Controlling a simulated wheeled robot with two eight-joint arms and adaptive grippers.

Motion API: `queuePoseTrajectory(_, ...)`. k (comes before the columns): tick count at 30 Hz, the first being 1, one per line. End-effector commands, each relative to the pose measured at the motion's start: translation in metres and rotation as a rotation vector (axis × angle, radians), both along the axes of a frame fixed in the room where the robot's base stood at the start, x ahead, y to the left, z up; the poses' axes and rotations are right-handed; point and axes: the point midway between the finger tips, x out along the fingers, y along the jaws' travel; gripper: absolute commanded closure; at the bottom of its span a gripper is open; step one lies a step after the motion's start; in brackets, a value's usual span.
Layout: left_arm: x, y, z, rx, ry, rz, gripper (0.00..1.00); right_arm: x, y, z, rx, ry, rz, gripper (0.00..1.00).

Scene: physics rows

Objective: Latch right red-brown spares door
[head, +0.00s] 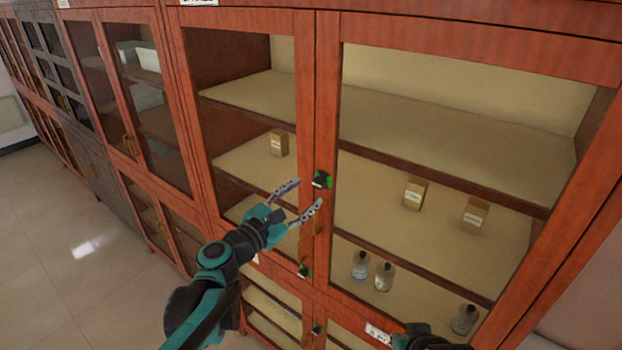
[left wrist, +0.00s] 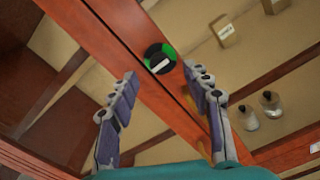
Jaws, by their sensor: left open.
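The red-brown spares cabinet has a glazed right door (head: 326,110) that looks closed beside the left door (head: 305,90). On the right door's frame, near the meeting edge, is a round black-and-green latch knob (head: 322,180) with a pale bar. In the left wrist view the knob (left wrist: 160,58) shows between and beyond the fingertips, its bar slanted. My left gripper (head: 309,193) is open and empty just in front of the knob; I see no clear contact. Below the knob a brass handle (head: 318,222) is partly hidden by a finger. My right gripper's fingers do not show.
Behind the glass stand small boxes (head: 414,193) and bottles (head: 383,277). More cabinets (head: 95,150) line the wall to the left. The tiled floor (head: 60,240) at left is clear. A dark part of mine (head: 425,340) shows at the bottom edge.

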Motion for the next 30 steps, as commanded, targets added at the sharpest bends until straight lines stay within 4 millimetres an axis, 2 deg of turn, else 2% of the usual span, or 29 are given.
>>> queuePoseTrajectory(3, 0.018, -0.013, 0.001, 0.002, -0.001, -0.003, 0.51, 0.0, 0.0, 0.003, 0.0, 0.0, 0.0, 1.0)
queuePoseTrajectory(9, 0.036, -0.026, 0.001, 0.003, -0.001, -0.002, 0.51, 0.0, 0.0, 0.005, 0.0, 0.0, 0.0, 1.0)
queuePoseTrajectory(19, 0.04, -0.029, 0.0, 0.004, -0.002, 0.0, 0.51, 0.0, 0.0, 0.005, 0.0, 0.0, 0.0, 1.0)
queuePoseTrajectory(20, 0.04, -0.029, 0.0, 0.004, -0.002, 0.0, 0.56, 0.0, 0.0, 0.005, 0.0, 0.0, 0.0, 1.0)
queuePoseTrajectory(24, 0.04, -0.029, 0.0, 0.004, -0.002, 0.0, 0.93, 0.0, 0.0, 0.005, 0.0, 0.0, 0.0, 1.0)
queuePoseTrajectory(25, 0.04, -0.029, 0.0, 0.004, -0.002, 0.0, 1.0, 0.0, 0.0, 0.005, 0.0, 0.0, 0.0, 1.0)
queuePoseTrajectory(30, 0.04, -0.029, 0.0, 0.005, -0.002, 0.0, 1.0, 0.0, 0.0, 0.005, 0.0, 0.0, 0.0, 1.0)
